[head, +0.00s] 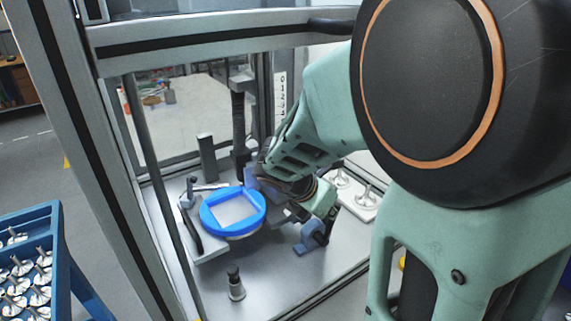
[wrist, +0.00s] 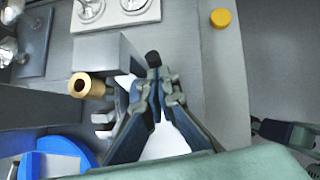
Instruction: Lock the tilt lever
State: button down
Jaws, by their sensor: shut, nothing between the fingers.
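My gripper (wrist: 156,84) is shut and empty, its two fingertips together in the wrist view. A small black knob (wrist: 153,59), possibly the end of the tilt lever, shows just beyond the fingertips; I cannot tell whether they touch it. The rest of that lever is hidden behind the fingers and a grey block (wrist: 108,60). In the head view my arm covers much of the fixture's right side. A blue ring (head: 204,221) with a square opening sits on the fixture, left of my gripper; its edge also shows in the wrist view (wrist: 85,153).
A brass cylinder (wrist: 80,86) sticks out left of the fingers. A pale plate with metal parts (head: 352,192) lies behind my arm. A yellow round button (wrist: 221,18) is at upper right. A dark-topped post (head: 235,283) stands in front. Frame posts (head: 130,200) enclose the bench.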

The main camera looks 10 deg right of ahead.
jog(key=w+d+f+b, duration=0.1)
jog(key=w+d+f, duration=0.2)
jog(key=d, duration=0.5)
jog(key=shift+d+f, duration=0.3)
jog(key=shift+f, duration=0.55)
jog(key=shift+s, duration=0.1)
